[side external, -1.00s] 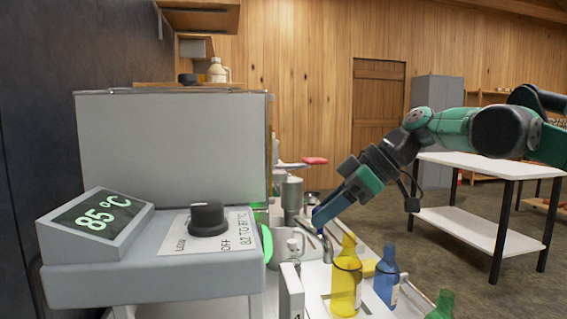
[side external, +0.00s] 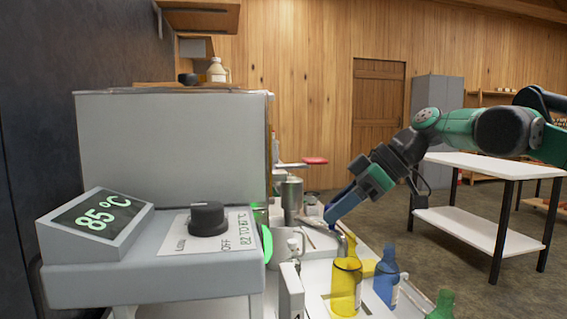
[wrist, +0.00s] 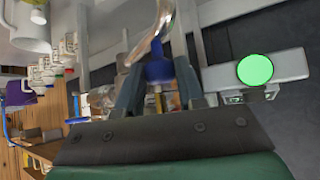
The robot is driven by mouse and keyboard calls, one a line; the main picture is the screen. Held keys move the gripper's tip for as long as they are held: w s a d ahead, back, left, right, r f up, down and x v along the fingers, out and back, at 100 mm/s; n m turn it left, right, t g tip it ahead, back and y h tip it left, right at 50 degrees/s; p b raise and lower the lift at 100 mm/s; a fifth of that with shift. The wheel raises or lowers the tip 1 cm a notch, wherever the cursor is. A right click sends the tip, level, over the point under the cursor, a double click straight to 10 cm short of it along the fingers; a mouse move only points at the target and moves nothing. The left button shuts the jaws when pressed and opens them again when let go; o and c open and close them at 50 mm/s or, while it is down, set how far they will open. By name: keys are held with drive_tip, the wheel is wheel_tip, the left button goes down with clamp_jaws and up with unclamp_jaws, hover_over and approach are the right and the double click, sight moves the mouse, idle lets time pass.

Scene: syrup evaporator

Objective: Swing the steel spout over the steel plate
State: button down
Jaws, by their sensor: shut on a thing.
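The steel spout (side external: 351,244) is a curved shiny tube over the counter, its bent outlet close above and behind the yellow bottle. In the wrist view the spout (wrist: 156,38) curves up from a blue handle (wrist: 158,71). My gripper (side external: 331,217) comes down from the upper right onto the spout. In the wrist view my gripper's dark fingers (wrist: 158,88) stand on both sides of the blue handle, shut on it. A pale flat surface (side external: 316,302) lies beside the yellow bottle; I cannot tell whether it is the steel plate.
A yellow bottle (side external: 346,289), a blue bottle (side external: 386,283) and a green bottle (side external: 441,306) stand at the front right. The grey evaporator (side external: 170,145) with its 85°C display (side external: 101,217) fills the left. A white side table (side external: 490,172) stands behind my arm.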

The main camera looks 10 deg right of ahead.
drive_tip(key=shift+w+d, duration=0.6)
drive_tip(key=shift+d, duration=0.25)
drive_tip(key=shift+w+d, duration=0.7)
drive_tip(key=shift+w, duration=0.1)
drive_tip(key=c, duration=0.8)
unclamp_jaws()
drive_tip(key=shift+o, duration=0.2)
